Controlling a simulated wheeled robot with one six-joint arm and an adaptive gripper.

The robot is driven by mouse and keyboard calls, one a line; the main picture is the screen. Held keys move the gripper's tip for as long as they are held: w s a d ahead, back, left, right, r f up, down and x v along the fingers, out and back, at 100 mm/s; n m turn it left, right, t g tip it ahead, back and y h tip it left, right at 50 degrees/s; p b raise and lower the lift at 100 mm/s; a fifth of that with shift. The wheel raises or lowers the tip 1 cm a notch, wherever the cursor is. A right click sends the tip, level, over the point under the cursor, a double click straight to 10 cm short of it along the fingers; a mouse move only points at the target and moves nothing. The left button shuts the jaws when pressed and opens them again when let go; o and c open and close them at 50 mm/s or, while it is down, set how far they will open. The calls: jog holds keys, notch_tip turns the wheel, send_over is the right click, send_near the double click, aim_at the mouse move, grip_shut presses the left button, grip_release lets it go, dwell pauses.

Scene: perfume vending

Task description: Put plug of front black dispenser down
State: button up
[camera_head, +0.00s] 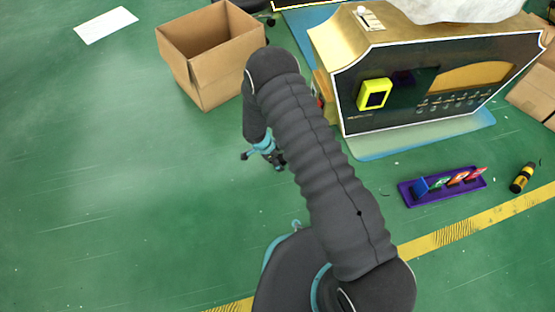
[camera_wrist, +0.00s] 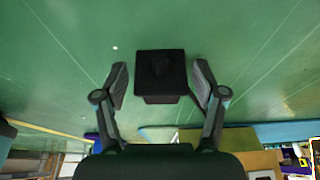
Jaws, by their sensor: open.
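My gripper is open. In the head view my gripper (camera_head: 264,154) points down over the green floor, left of the gold and black machine (camera_head: 455,75). The block is not clearly visible there. I cannot make out the front black dispenser in either view.
An open cardboard box (camera_head: 213,85) stands behind my gripper. A purple tray (camera_head: 430,199) with small coloured items and a yellow-black cylinder (camera_head: 522,177) lie at the right. A yellow floor stripe (camera_head: 490,215) crosses the right front.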

jog(key=p+v, duration=0.1)
jog(key=v, duration=1.1)
jog(key=shift+r, duration=0.4)
jog(key=s+d+r+n+y, duration=0.15)
jog(key=d+r, duration=0.25)
jog(key=r, duration=0.7)
jog(key=s+d+r+n+t, duration=0.1)
jog(key=d+r+n, duration=0.3)
jog(key=r, duration=0.6)
jog(key=s+d+r+n, duration=0.15)
jog(key=d+r, duration=0.35)
jog(key=r, duration=0.6)
jog(key=s+d+r+n+t, duration=0.1)
jog(key=s+d+r+n, duration=0.1)
jog(key=s+r, duration=0.2)
jog(key=s+d+r+n+t+y, duration=0.1)
jog(key=s+d+r+n, duration=0.2)
jog(key=s, duration=0.8)
jog(key=s+d+r+n+t+y, duration=0.1)
jog(key=s+d+r+n, duration=0.1)
jog(key=s+r, duration=0.4)
jog(key=shift+s+d+n, duration=0.4)
jog(key=shift+s+d, duration=0.2)
jog(key=shift+s, duration=0.3)
notch_tip(320, 180, up, 8)
jog(key=p, duration=0.8)
jog(key=shift+r+p, duration=0.15)
jog(key=shift+p, duration=0.2)
